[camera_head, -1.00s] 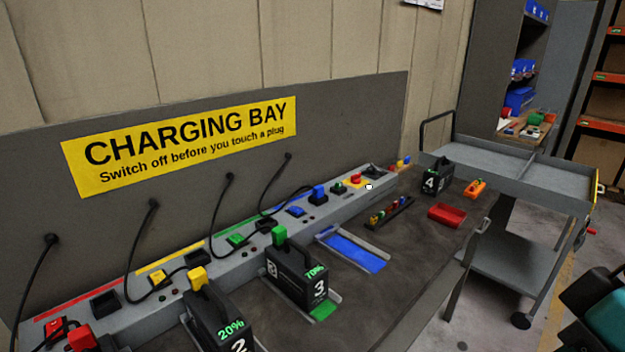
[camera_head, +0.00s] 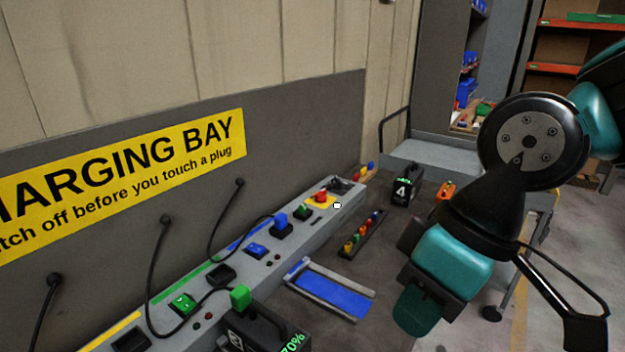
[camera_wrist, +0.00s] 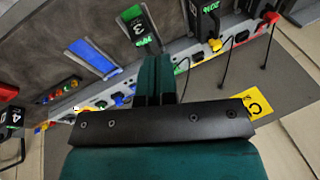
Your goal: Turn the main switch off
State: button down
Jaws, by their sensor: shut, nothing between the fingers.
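A red knob (camera_head: 320,196) sits on a yellow plate near the far end of the grey charging rail (camera_head: 290,247). A dark lever-like part (camera_head: 341,186) is just beyond it, at the rail's end. Which of these is the main switch is not labelled in view. My gripper (camera_head: 416,312) hangs over the right part of the bench, to the right of the rail and apart from it. In the wrist view my gripper (camera_wrist: 155,65) has its teal fingers together and empty, over the bench. The yellow plate's area is small and partly hidden there.
A blue-floored slot (camera_head: 332,293), a tray of small coloured pieces (camera_head: 362,233) and battery 4 (camera_head: 403,188) lie on the bench. Battery 3 (camera_head: 262,332) stands nearer. A grey cart (camera_head: 435,150) is behind.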

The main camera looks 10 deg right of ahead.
aim_at(320, 197)
jog(key=i, duration=0.2)
jog(key=k, duration=0.5)
jog(key=z, duration=1.55)
jog(key=i, duration=2)
jog(key=u, duration=3.05)
jog(key=i, duration=0.5)
jog(key=z, duration=0.05)
